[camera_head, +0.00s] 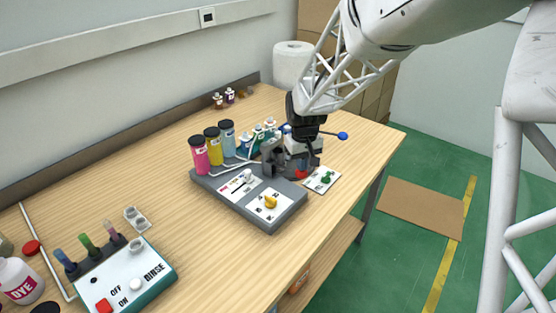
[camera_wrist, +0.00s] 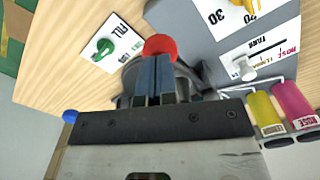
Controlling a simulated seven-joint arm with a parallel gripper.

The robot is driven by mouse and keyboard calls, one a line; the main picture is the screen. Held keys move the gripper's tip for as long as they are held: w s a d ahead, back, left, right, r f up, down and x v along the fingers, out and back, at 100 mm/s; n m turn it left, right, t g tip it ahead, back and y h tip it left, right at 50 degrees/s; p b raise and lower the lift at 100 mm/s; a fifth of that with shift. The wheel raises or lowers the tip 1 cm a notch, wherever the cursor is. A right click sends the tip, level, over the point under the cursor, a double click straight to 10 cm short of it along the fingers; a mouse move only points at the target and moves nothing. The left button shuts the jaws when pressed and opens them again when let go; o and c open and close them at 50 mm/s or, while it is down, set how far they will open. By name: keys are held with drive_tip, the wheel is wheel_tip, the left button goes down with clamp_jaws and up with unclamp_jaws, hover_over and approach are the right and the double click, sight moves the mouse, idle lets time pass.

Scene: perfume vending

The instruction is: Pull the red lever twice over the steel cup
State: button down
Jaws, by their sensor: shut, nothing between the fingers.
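My gripper (camera_head: 302,143) points down at the right end of the grey dispenser. Its blue-grey fingers (camera_wrist: 155,78) are shut and empty. A red rounded part (camera_wrist: 160,45), likely the end of the red lever, is right at the fingertips in the wrist view; I cannot tell if they touch. In the head view a little red (camera_head: 300,174) shows low beneath my gripper. A grey rounded body surrounds the fingers in the wrist view, mostly hidden. I cannot make out the steel cup clearly in either view.
The dispenser base (camera_head: 235,203) carries pink (camera_head: 199,154), yellow and blue bottles, a white slider and a yellow knob (camera_head: 270,201). A blue-tipped lever (camera_head: 342,135) sticks out right. A card with a green knob (camera_head: 325,179) lies beside it. A rinse box (camera_head: 145,268) stands front left.

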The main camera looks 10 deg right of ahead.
sight(301, 174)
drive_tip(key=shift+f, duration=0.3)
drive_tip(key=shift+f, duration=2.2)
drive_tip(key=shift+r, duration=4.9)
